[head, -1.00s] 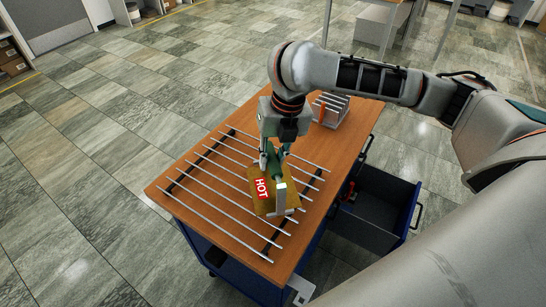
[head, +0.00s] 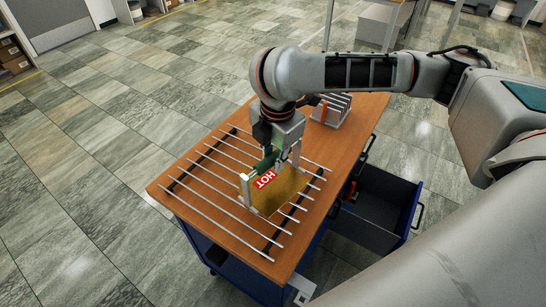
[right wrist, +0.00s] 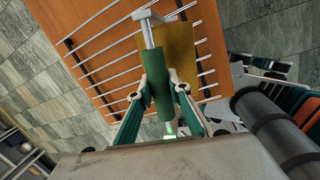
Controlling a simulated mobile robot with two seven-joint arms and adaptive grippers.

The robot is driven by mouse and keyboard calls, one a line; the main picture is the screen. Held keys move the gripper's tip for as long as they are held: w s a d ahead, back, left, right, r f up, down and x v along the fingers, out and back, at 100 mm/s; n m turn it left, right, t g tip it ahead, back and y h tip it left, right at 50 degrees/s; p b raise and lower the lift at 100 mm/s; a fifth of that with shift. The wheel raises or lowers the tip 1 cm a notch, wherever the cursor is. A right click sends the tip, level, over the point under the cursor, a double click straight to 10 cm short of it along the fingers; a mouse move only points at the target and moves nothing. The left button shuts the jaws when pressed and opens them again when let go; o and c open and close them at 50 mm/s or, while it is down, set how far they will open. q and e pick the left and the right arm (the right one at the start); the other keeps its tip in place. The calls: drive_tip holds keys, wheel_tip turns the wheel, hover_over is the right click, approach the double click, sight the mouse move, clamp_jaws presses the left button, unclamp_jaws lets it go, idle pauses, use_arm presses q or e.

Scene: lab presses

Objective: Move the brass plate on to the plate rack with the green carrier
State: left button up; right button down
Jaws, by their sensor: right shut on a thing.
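The brass plate (head: 286,190), a flat gold square with a red HOT label (head: 265,179), is over a low rack of parallel metal rods (head: 213,192) on the table. The green carrier (head: 264,163) has a green grip and pale metal end parts, and is at the plate. My right gripper (head: 272,158) is shut on the carrier's green grip. In the right wrist view the fingers (right wrist: 164,82) flank the grip (right wrist: 160,90), and the plate (right wrist: 182,50) shows beyond it. I cannot tell whether the plate rests on the rods. My left gripper is not in view.
The wooden table (head: 185,180) tops a blue cart with an open drawer (head: 375,215) on its right. A small slotted metal stand (head: 335,110) with an orange part is at the table's back. Floor is clear on the left.

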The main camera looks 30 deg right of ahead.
drive_tip(key=m, duration=0.3)
drive_tip(key=m+h, duration=0.1)
drive_tip(key=m, duration=0.1)
drive_tip(key=shift+d+r, duration=0.15)
drive_tip(key=shift+r, duration=0.15)
drive_tip(key=m, duration=0.4)
drive_tip(key=m+g, duration=0.1)
drive_tip(key=m, duration=0.1)
drive_tip(key=shift+d+r, duration=0.15)
drive_tip(key=shift+d, duration=0.1)
drive_tip(key=m, duration=0.3)
drive_tip(key=m+g, duration=0.1)
drive_tip(key=m, duration=0.1)
drive_tip(key=shift+d+r+h, duration=0.15)
drive_tip(key=shift+d+h, duration=0.15)
drive_tip(key=shift+d, duration=0.05)
drive_tip(key=m, duration=0.2)
drive_tip(key=d+m+g, duration=0.1)
drive_tip(key=m, duration=0.2)
drive_tip(key=shift+r, duration=0.15)
drive_tip(key=shift+m, duration=0.4)
drive_tip(key=shift+d, duration=0.25)
